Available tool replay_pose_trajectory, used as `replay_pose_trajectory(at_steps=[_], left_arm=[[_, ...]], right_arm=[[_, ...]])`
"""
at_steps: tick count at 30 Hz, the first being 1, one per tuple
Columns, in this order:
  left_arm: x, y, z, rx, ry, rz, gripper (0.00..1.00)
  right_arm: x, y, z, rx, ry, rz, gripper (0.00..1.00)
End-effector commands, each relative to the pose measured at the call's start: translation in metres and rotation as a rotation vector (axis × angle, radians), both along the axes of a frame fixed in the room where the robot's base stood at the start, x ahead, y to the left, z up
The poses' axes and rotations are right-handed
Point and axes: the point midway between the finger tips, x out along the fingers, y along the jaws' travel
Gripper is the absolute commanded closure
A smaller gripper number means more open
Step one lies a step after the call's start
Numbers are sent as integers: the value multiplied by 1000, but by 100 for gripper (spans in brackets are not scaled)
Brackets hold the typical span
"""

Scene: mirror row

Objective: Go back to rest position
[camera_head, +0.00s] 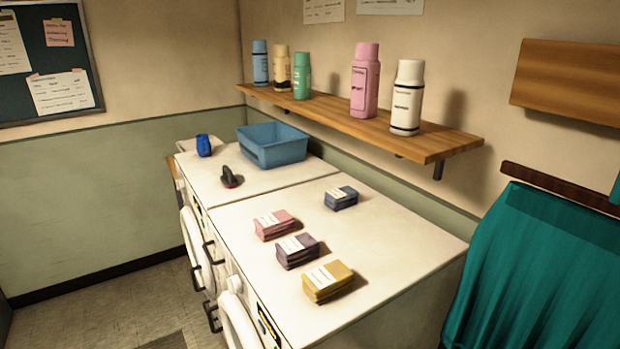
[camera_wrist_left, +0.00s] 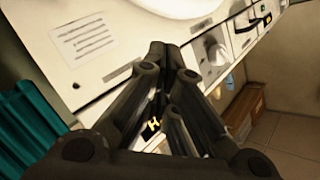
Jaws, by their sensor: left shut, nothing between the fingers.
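My left gripper (camera_wrist_left: 166,48) shows in the left wrist view, its dark fingers closed together with nothing between them. It is in front of a white machine (camera_wrist_left: 115,30) with a printed label and a control knob. I cannot tell how far the fingers are from the machine. Neither of my grippers shows in the head view, and the right one is not seen at all.
White machines (camera_head: 390,265) carry several folded cloth stacks, a blue basin (camera_head: 272,146), a blue cup-like item (camera_head: 204,145) and a dark red-black object (camera_head: 229,178). A wooden shelf (camera_head: 440,143) above holds several bottles. A teal cloth (camera_head: 540,270) hangs at the right.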

Motion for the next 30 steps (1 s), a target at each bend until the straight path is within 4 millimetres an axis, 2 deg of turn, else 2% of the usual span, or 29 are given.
replay_pose_trajectory(at_steps=[1, 5, 6, 8, 12, 14, 18, 21, 24, 27, 30], left_arm=[[-7, 2, -31, -10, 60, 8, 100], [-38, 9, -120, -52, 250, 46, 100], [-51, 11, -149, -64, 313, 60, 100], [-73, 16, -189, -83, 408, 86, 100], [-136, 27, -276, -121, 626, 155, 100], [-168, 32, -309, -135, 719, 190, 100], [-251, 44, -376, -159, 933, 281, 100], [-310, 52, -409, -168, 1067, 348, 100], [-359, 59, -430, -173, 1172, 405, 100], [-392, 64, -440, -173, 1240, 446, 100], [-409, 66, -444, -171, 1276, 467, 100]], right_arm=[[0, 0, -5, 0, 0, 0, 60], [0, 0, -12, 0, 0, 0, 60], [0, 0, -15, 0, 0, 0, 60], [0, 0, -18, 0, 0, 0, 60], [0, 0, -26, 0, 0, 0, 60], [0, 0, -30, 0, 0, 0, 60], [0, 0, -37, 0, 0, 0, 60], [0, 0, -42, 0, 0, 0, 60], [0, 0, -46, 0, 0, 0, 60], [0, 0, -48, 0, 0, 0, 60], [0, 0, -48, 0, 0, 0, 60]])
